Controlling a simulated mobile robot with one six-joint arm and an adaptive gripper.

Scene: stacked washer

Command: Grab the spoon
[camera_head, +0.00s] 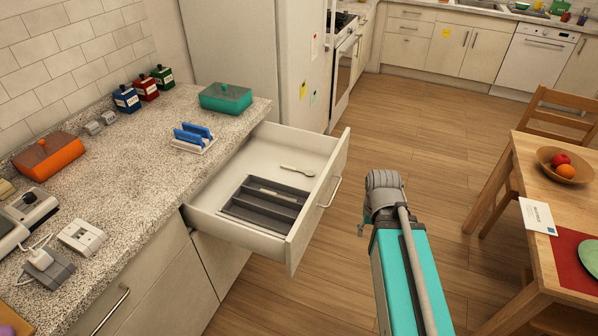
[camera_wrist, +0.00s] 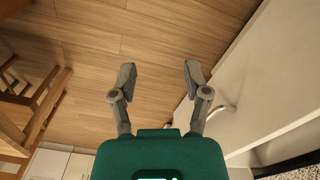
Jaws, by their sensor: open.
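A light-coloured spoon (camera_head: 297,170) lies on the bare floor of the open drawer (camera_head: 318,205), toward its far right part. It lies beside a dark grey cutlery tray (camera_head: 262,222), not in it. Another pale, slender item (camera_head: 285,194) lies at the tray's far edge; I cannot tell what it is. In the wrist view my gripper (camera_wrist: 160,75) is open and empty, its two fingers apart above the wooden floor. In the head view my arm is to the right of the drawer front, outside the drawer, and mostly hides the gripper. The wrist view does not show the spoon.
The drawer front with its handle (camera_head: 330,192) stands between my arm and the spoon. A wooden table (camera_head: 530,165) stands at right. Open floor lies between.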

